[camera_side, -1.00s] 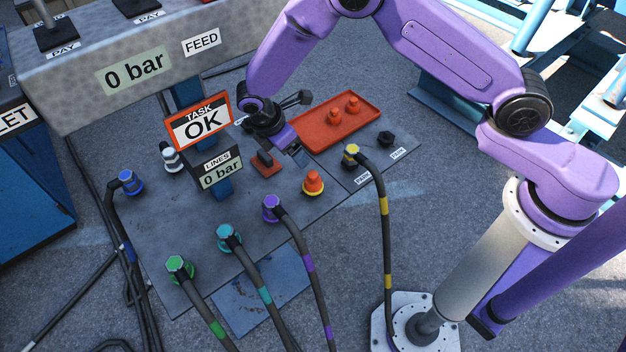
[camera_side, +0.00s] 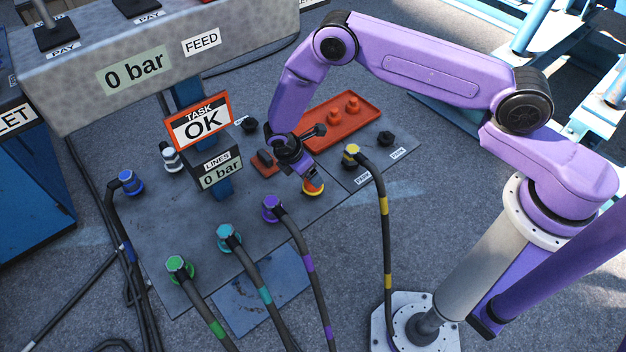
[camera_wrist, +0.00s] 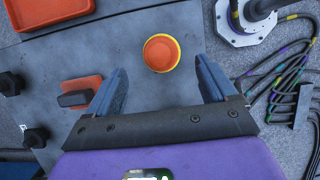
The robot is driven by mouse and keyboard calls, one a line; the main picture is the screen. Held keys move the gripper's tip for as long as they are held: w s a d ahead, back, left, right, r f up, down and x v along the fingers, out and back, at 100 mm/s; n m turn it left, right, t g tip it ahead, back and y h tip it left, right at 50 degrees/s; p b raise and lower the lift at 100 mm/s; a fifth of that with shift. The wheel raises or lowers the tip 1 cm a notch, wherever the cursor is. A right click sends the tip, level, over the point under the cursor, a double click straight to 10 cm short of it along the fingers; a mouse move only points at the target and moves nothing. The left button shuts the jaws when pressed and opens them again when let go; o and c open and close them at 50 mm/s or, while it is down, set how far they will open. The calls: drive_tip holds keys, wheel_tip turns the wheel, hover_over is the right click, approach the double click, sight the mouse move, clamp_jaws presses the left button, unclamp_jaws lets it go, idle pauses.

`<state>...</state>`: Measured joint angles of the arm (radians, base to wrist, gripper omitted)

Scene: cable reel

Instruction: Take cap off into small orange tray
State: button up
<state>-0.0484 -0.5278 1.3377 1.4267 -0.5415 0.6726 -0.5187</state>
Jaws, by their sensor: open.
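An orange cap (camera_wrist: 161,53) sits on a yellow-ringed port on the grey plate. In the side view the cap (camera_side: 314,183) is partly hidden behind my gripper. My gripper (camera_side: 308,177) is close above it. In the wrist view my gripper (camera_wrist: 165,82) is open and empty; the cap lies ahead of the gap between its two blue fingers, apart from both. A corner of the tray (camera_wrist: 48,8) shows at the wrist view's upper left.
An orange block with a black handle (camera_side: 265,160) sits left of my gripper. A yellow connector with its hose (camera_side: 352,153) stands right of the cap, a purple one (camera_side: 271,206) to its lower left. A sign reading TASK OK (camera_side: 201,121) rises behind left.

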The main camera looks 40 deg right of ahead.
drive_tip(key=shift+d+x, duration=0.1)
drive_tip(key=shift+x, duration=1.2)
drive_tip(key=shift+d+x, duration=0.15)
drive_tip(key=shift+x, duration=1.15)
drive_tip(key=shift+r, duration=0.1)
drive_tip(key=c, duration=1.2)
